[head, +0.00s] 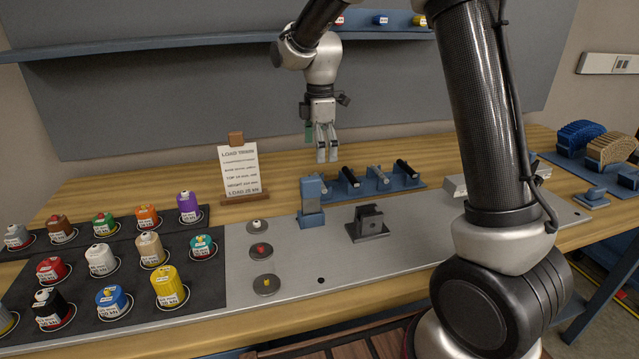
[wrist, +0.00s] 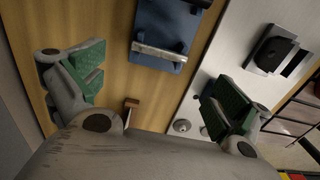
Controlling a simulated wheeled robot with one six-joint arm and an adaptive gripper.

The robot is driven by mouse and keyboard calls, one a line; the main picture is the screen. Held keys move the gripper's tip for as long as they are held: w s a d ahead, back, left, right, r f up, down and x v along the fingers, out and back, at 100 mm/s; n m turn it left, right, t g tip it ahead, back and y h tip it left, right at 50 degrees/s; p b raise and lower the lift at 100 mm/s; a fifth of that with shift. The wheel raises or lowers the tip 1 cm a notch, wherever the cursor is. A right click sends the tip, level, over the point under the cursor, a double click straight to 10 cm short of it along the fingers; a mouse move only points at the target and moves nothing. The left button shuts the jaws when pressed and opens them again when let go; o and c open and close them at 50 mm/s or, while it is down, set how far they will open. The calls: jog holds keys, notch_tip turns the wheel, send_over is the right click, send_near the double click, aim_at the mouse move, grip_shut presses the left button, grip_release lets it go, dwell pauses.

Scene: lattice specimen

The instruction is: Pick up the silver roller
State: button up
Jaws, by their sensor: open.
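The silver roller (wrist: 160,53) lies across the blue rack (wrist: 165,22), near the rack's end, in the wrist view. My gripper (wrist: 157,86) is open and empty, with its green-padded fingers wide apart. The roller lies above the line between the fingertips in that picture, apart from both. In the head view my gripper (head: 327,159) points down above the left end of the blue rack (head: 417,184).
A blue upright block (head: 311,203) and a grey bracket (head: 368,225) stand on the metal plate (head: 330,265) in front of the rack. A sign (head: 239,170) stands to the left. Several coloured labelled weights sit on dark mats at left. Bare wood lies behind the rack.

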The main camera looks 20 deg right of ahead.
jog(key=shift+w+a+f, duration=0.15)
jog(key=shift+f, duration=0.25)
notch_tip(320, 180, down, 7)
jog(key=shift+f, duration=0.15)
jog(key=c, duration=1)
